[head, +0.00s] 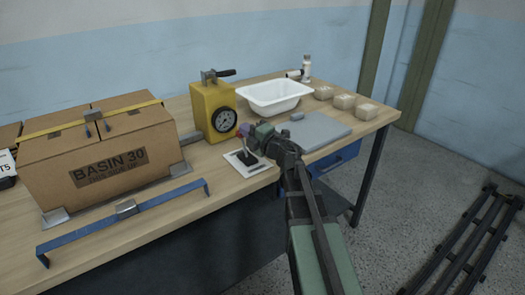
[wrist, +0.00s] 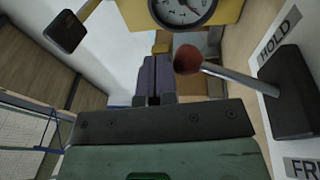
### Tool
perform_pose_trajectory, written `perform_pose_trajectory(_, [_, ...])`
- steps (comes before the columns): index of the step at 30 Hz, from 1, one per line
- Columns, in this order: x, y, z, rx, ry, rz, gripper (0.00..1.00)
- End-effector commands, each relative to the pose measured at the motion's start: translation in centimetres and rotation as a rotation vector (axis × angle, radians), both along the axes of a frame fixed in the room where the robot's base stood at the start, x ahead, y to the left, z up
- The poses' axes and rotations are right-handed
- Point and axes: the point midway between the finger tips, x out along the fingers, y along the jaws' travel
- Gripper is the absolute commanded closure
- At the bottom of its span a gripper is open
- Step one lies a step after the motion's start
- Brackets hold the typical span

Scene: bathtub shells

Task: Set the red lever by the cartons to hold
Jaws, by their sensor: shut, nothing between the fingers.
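The lever has a red ball knob (wrist: 188,60) on a metal rod, rising from a black base (wrist: 294,92) on a white plate. The plate reads HOLD (wrist: 280,36) at the top and partly "FR" at the bottom in the wrist view. The rod leans somewhat toward the HOLD side there, though perspective makes its exact setting hard to tell. My gripper (wrist: 152,78) has purple fingers, shut and empty, just left of the knob. In the head view my gripper (head: 243,131) is above the lever plate (head: 238,166); the knob is hard to make out there.
A strapped carton (head: 105,155) stands left, behind a blue bar (head: 122,214). A yellow gauge box (head: 213,112) is close behind the lever. A white basin (head: 274,96), a grey slab (head: 318,132) and several small packets (head: 344,101) lie right.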

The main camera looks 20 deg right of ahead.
Motion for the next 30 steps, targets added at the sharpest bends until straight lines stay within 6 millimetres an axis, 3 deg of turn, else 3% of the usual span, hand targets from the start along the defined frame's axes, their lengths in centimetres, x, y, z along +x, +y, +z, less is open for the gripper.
perform_pose_trajectory(17, [-0.2, 0.0, 0.4, 0.0, 0.0, 0.001, 1.0])
perform_pose_trajectory(24, [-3.4, -0.6, 3.4, 0.0, 0.0, 0.007, 1.0])
perform_pose_trajectory(30, [-7.0, -2.4, 6.3, 0.001, -0.001, 0.005, 1.0])
